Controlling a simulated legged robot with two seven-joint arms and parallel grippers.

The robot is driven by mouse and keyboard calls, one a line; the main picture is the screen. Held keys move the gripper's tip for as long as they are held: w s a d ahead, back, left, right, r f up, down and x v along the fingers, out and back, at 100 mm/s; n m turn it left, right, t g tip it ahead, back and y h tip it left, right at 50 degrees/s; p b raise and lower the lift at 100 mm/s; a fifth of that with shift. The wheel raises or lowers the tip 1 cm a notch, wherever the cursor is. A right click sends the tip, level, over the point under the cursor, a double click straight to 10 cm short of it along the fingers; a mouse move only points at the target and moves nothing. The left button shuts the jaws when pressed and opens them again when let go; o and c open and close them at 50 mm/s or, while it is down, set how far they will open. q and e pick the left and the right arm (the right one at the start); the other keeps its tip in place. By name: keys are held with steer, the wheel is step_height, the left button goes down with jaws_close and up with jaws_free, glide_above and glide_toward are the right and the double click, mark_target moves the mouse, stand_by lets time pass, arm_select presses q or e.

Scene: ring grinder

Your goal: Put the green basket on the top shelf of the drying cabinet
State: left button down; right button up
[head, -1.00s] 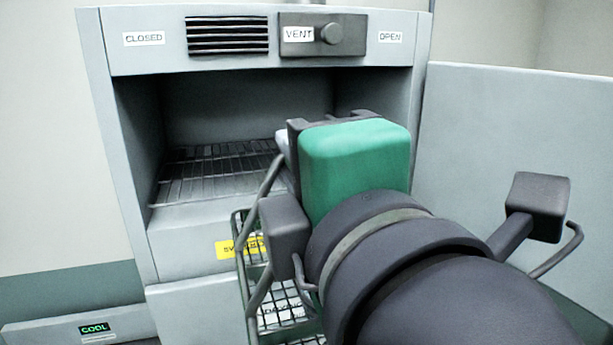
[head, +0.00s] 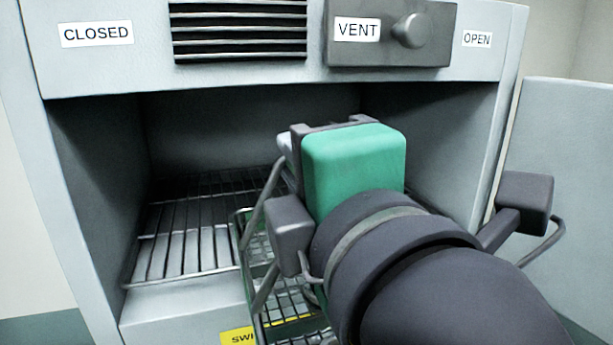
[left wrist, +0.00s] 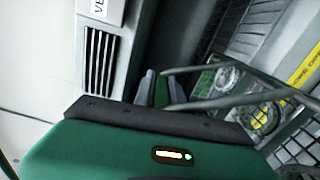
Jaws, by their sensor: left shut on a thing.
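The green basket (head: 242,232) is a wire-mesh basket with a green rim and a grey handle. It hangs in front of the drying cabinet (head: 85,75), mostly hidden behind my left arm in the head view. My left gripper (head: 285,150) has a green body and is shut on the basket's handle at the mouth of the upper compartment. In the left wrist view, the gripper fingers (left wrist: 152,90) meet the handle (left wrist: 215,68), and round metal rings (left wrist: 262,118) lie in the basket. The top shelf (head: 185,245) is a wire rack, its left part bare. The right gripper is out of view.
The cabinet door (head: 570,170) stands open at the right. A vent knob (head: 408,30) sits on the top panel between CLOSED and OPEN labels. A yellow label (head: 238,336) is on the front below the shelf. The compartment's left side is free.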

arm_select(q)
steer(key=w+f, duration=0.2)
steer(key=w, duration=0.5)
steer(key=w+f, duration=0.2)
steer(key=w, duration=0.6)
steer(key=shift+d+f, duration=0.4)
steer(key=shift+d, duration=0.05)
steer(key=c, duration=1.8)
jaws_free()
steer(key=shift+f, duration=0.15)
steer(key=o, duration=0.4)
steer(key=shift+a, duration=0.25)
steer(key=shift+o, duration=0.2)
